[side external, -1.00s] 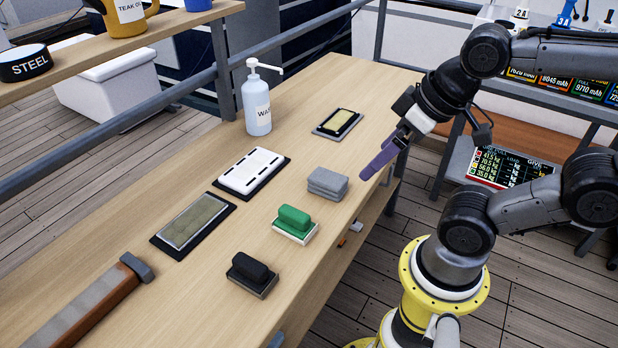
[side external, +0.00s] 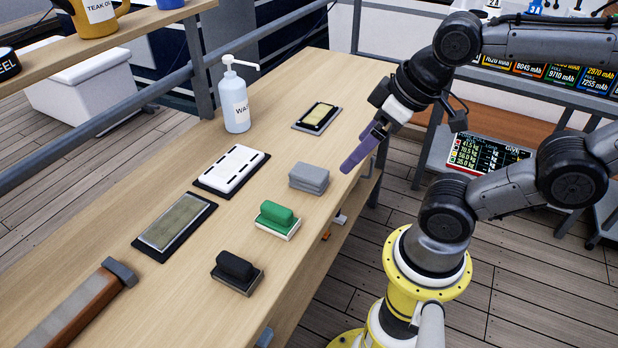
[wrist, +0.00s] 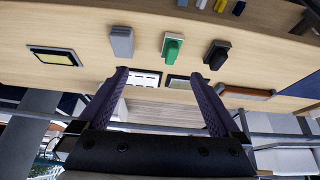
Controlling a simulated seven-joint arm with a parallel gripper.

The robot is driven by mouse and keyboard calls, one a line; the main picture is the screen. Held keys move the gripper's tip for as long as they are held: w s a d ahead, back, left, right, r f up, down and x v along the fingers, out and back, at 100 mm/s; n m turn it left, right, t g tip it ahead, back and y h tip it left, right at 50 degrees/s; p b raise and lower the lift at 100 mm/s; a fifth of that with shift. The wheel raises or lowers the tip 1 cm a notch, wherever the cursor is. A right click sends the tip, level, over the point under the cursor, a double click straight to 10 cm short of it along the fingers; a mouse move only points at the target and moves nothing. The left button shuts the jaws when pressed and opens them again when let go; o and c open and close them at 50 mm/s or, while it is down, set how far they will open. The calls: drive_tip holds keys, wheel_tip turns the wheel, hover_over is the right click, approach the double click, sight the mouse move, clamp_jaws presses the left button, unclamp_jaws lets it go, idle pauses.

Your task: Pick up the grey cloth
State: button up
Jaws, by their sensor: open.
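The grey cloth (side external: 309,177) is a folded, layered stack lying on the wooden bench near its front edge. In the wrist view the grey cloth (wrist: 121,41) shows beyond the fingers, left of centre. My gripper (side external: 352,165) has purple fingers and hangs above the bench's front edge, to the right of the cloth and apart from it. In the wrist view my gripper (wrist: 160,85) has its two fingers spread wide with nothing between them.
A green-handled block (side external: 276,217) and a black-handled block (side external: 237,271) stand nearer the camera. A white slotted plate (side external: 231,168), a framed stone (side external: 175,221) and a yellowish pad (side external: 318,117) lie behind. A pump bottle (side external: 236,108) stands at the back. The bench around the cloth is clear.

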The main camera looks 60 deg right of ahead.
drive_tip(key=w+r+n, duration=0.1)
drive_tip(key=w+r, duration=0.2)
drive_tip(key=m+g, duration=0.1)
drive_tip(key=g, duration=0.5)
hover_over(305, 170)
wheel_tip(305, 170, down, 19)
drive_tip(key=shift+r, duration=0.15)
drive_tip(key=shift+f, duration=2.85)
drive_tip(key=shift+c, duration=0.3)
drive_tip(key=c, duration=1.2)
